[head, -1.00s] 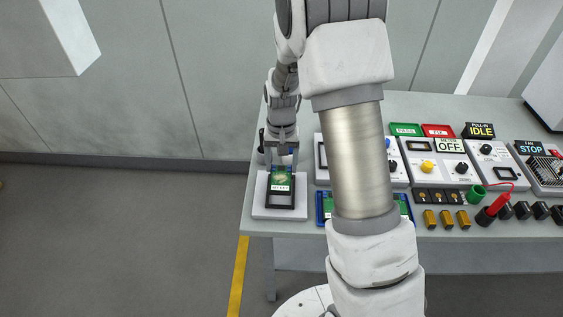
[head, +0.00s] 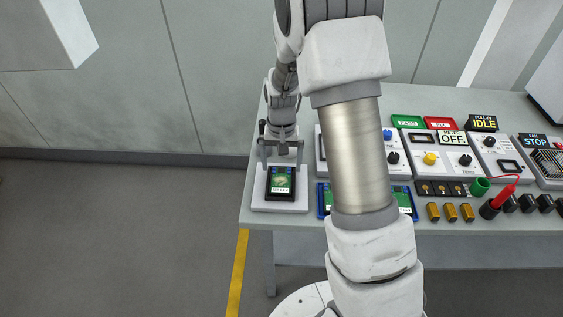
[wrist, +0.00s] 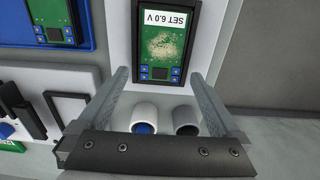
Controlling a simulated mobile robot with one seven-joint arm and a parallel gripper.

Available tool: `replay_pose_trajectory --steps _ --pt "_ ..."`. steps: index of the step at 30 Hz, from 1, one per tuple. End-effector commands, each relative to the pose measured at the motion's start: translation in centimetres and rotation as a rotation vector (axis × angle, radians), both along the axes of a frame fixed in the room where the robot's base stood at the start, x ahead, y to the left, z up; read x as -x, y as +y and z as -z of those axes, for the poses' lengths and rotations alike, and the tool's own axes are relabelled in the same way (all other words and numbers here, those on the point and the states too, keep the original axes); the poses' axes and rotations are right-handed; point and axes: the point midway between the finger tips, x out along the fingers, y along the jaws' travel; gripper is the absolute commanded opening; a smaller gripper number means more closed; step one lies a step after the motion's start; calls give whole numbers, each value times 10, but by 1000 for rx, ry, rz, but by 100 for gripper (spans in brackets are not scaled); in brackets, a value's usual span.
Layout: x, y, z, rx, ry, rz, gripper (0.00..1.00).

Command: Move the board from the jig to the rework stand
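The green board (head: 282,181), with a white label reading SET 6.0 V, lies in a dark frame on a white stand (head: 292,207) at the table's left end. It also shows in the wrist view (wrist: 160,47), with a pale rough patch in its middle and blue parts at its corners. My gripper (head: 281,158) is just behind the board. In the wrist view my gripper (wrist: 162,85) has its fingers wide apart with nothing between the tips, apart from the board. I cannot tell whether this stand is the jig or the rework stand.
Two white cylinders (wrist: 145,118) stand behind the board. A blue tray (head: 321,203) with other green boards is to the right, partly behind my arm. Panels with knobs (head: 430,158), brass blocks (head: 450,212) and a red probe (head: 490,208) fill the right side.

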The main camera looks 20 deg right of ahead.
Motion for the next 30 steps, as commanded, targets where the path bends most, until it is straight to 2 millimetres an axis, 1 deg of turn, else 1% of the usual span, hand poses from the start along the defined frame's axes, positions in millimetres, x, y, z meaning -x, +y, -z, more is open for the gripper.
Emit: replay_pose_trajectory --steps 5,8,11,21,24,27,30 --pt "0 0 -2 0 0 0 100" --pt "-1 0 -10 0 -3 0 100" --pt "-1 0 -27 0 -4 -1 100" --pt "-1 0 -111 0 -6 0 100" --pt "-1 0 -133 0 -5 0 100" --pt "-1 0 -151 0 -4 0 100" --pt "-1 0 -163 0 -2 0 100"
